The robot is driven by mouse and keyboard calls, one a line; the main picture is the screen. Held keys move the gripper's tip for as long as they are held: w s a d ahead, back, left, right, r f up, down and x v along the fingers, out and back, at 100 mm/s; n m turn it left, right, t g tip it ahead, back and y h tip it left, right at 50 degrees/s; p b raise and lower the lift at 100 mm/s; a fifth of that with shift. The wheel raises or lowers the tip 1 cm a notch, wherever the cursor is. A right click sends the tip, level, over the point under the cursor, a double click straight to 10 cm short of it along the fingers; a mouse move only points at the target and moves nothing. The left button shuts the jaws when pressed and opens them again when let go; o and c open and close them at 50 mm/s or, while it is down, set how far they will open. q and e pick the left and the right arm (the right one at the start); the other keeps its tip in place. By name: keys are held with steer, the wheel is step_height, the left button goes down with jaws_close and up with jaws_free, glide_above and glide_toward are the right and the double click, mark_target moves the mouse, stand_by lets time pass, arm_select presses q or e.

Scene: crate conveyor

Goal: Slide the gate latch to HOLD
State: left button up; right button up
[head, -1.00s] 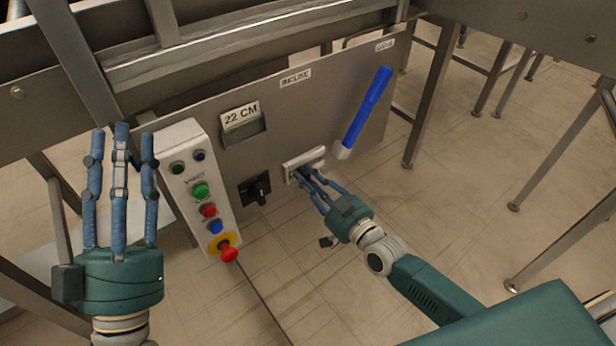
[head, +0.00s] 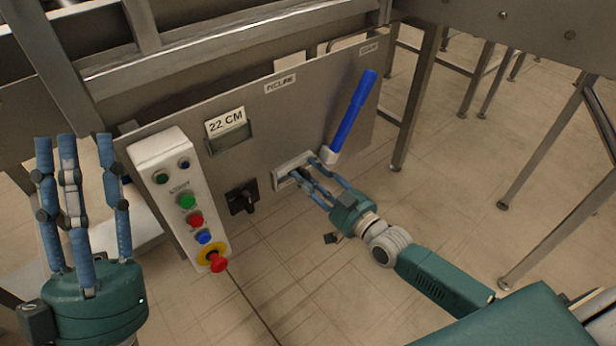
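A pale slotted plate (head: 280,181), which looks like the gate latch, is on the grey panel between a black rotary switch and a blue-handled lever. A small dark part shows in its slot, mostly hidden by fingers. My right gripper (head: 301,167) is at this plate, its fingers apart and their tips at the slot and the right end. I cannot tell whether they touch the dark part. No HOLD marking is readable. My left gripper (head: 75,145) is open and empty, fingers up, left of the button box.
The white button box (head: 161,152) carries several coloured buttons and a red mushroom stop (head: 219,264). The black switch (head: 241,198), the 22 CM display (head: 229,137) and the blue lever (head: 352,112) are close by. Metal legs stand at the right; floor below is mostly clear.

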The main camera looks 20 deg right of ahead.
steer(key=shift+s, duration=0.1)
steer(key=v, duration=1.2)
stand_by(0.4)
